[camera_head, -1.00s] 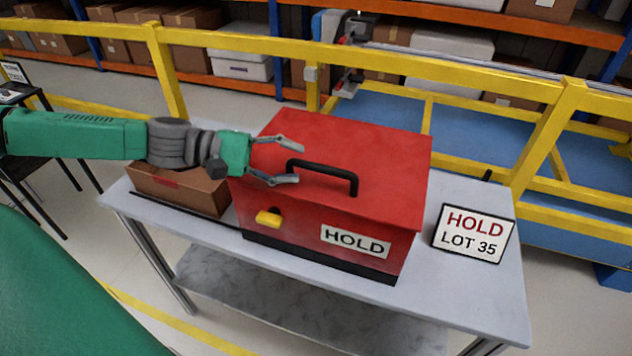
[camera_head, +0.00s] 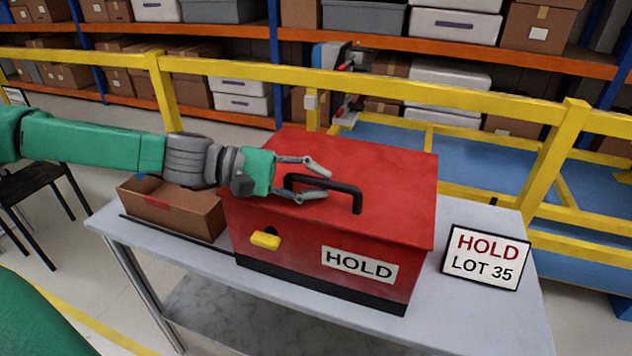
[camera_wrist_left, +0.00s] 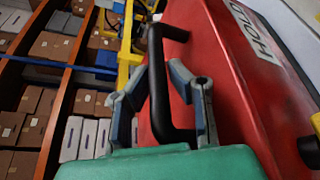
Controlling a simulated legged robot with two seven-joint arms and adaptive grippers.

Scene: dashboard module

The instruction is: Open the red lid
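A red box stands on the grey table, and its red lid (camera_head: 385,168) lies flat and closed on top. A black bar handle (camera_head: 345,187) rises from the lid. A yellow latch (camera_head: 265,240) sits on the box front, left of a HOLD label (camera_head: 360,264). In the left wrist view the handle (camera_wrist_left: 158,85) runs between the two fingers of the gripper (camera_wrist_left: 157,75). The fingers stand apart with gaps beside the bar. My right gripper is not in view.
An open cardboard box (camera_head: 170,208) stands on the table (camera_head: 480,300) left of the red box, under my left arm. A HOLD LOT 35 sign (camera_head: 486,257) stands at the right. A yellow railing (camera_head: 420,88) runs behind the table.

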